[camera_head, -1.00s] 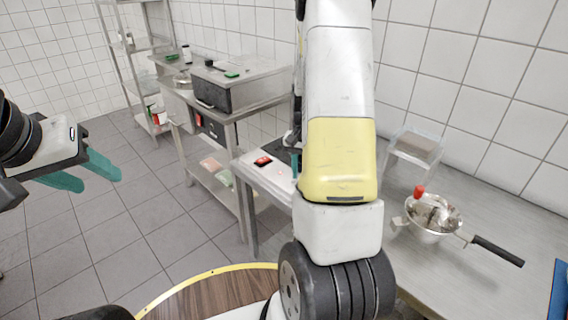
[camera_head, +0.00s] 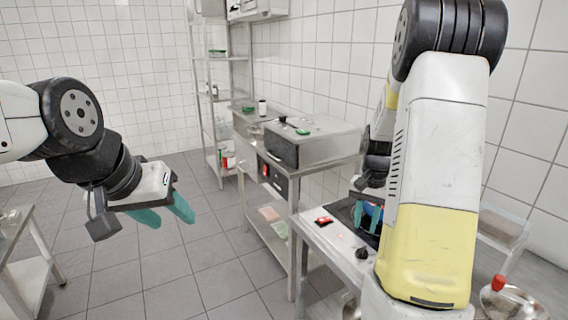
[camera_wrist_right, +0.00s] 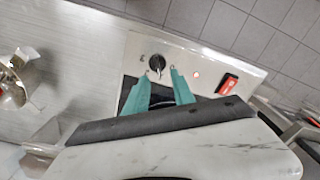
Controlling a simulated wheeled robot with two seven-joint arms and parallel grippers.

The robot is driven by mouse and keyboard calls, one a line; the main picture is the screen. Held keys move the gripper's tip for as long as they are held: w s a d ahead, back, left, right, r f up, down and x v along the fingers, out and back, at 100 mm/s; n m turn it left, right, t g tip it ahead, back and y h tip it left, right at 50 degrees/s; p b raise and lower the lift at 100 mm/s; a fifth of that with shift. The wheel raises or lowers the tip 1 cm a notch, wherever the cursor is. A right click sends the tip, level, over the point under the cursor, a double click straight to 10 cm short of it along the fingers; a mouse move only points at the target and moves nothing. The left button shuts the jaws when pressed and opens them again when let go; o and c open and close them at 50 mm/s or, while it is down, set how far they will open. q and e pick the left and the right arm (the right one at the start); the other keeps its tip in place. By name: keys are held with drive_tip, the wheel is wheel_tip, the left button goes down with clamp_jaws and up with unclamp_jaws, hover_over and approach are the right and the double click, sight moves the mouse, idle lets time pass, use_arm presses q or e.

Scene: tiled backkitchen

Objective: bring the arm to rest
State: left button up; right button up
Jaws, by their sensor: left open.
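My left gripper (camera_head: 172,212) hangs in the air over the floor at the left of the head view, its teal fingers apart and nothing between them. My right arm (camera_head: 434,200) fills the right of the head view and partly hides its own gripper (camera_head: 368,214), which is over the metal table by the wall. In the right wrist view the right gripper (camera_wrist_right: 160,78) shows two teal fingers with a gap between them. They are above a dark panel (camera_wrist_right: 130,88), close to a black knob (camera_wrist_right: 157,64). I see nothing held.
A red and black item (camera_head: 324,221) lies on the near table (camera_head: 318,238). Beyond it is a steel machine (camera_head: 312,143) on a counter, with a shelf rack (camera_head: 213,95) behind. A metal pot (camera_head: 512,302) is at the lower right. Another table (camera_head: 22,240) stands at the left edge. The middle floor is clear.

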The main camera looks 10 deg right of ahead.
drive_tip(key=s+a+r+n+t+y, duration=0.1)
drive_tip(key=s+a+r+n+t, duration=0.1)
drive_tip(key=s+a+r, duration=0.4)
drive_tip(key=s+a+r+n+t, duration=0.1)
drive_tip(key=a+r+n, duration=0.1)
drive_tip(key=a+r, duration=0.45)
drive_tip(key=s+a+r+n+t, duration=0.1)
drive_tip(key=s+a+r+n, duration=0.1)
drive_tip(key=s, duration=0.3)
drive_tip(key=s+a+r+n+t+y, duration=0.1)
drive_tip(key=s+a+r+n+t, duration=0.1)
drive_tip(key=s+r, duration=0.2)
drive_tip(key=shift+s+a+r, duration=0.25)
drive_tip(key=shift+s+a, duration=0.05)
drive_tip(key=shift+s, duration=0.75)
